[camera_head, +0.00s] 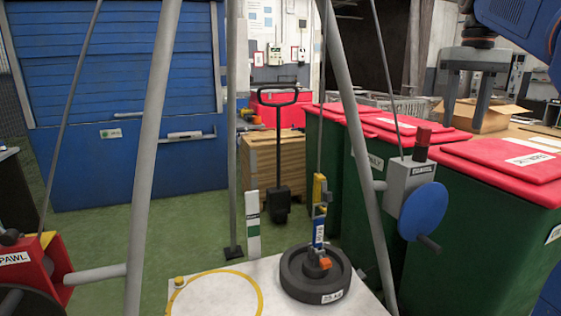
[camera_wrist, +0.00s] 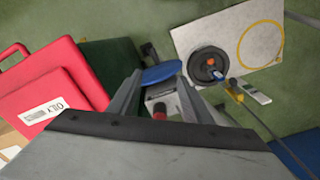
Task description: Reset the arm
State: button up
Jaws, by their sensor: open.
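My gripper (camera_head: 464,98) is at the upper right of the head view, below my blue arm. Its two grey fingers point down and stand apart, with nothing between them. In the wrist view my gripper (camera_wrist: 158,92) is also open and empty. Beyond its fingers, a grey winch box (camera_wrist: 163,98) with a red top and a blue disc (camera_wrist: 161,72) shows partly hidden behind them. The same winch box (camera_head: 408,180) and blue disc (camera_head: 422,208) are on the frame's right leg in the head view, apart from my gripper.
A dark round weight (camera_head: 315,275) sits on a white board (camera_head: 215,300) with a yellow ring, under a hook block (camera_head: 319,215). Grey frame legs (camera_head: 152,165) rise around it. Red-lidded green bins (camera_head: 500,215) stand at right. A red pawl box (camera_head: 40,265) is at left.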

jog(key=s+a+f+t, duration=0.1)
jog(key=s+a+f, duration=0.3)
jog(key=s+f, duration=0.4)
jog(key=s+a+f+n+t, duration=0.1)
jog(key=s+a+f, duration=0.3)
jog(key=f, duration=1.2)
jog(key=s+a+f+n+t, duration=0.1)
jog(key=s+a+f, duration=0.4)
jog(key=s+f, duration=0.6)
jog(key=shift+s+f+t, duration=0.4)
jog(key=shift+f+t, duration=0.4)
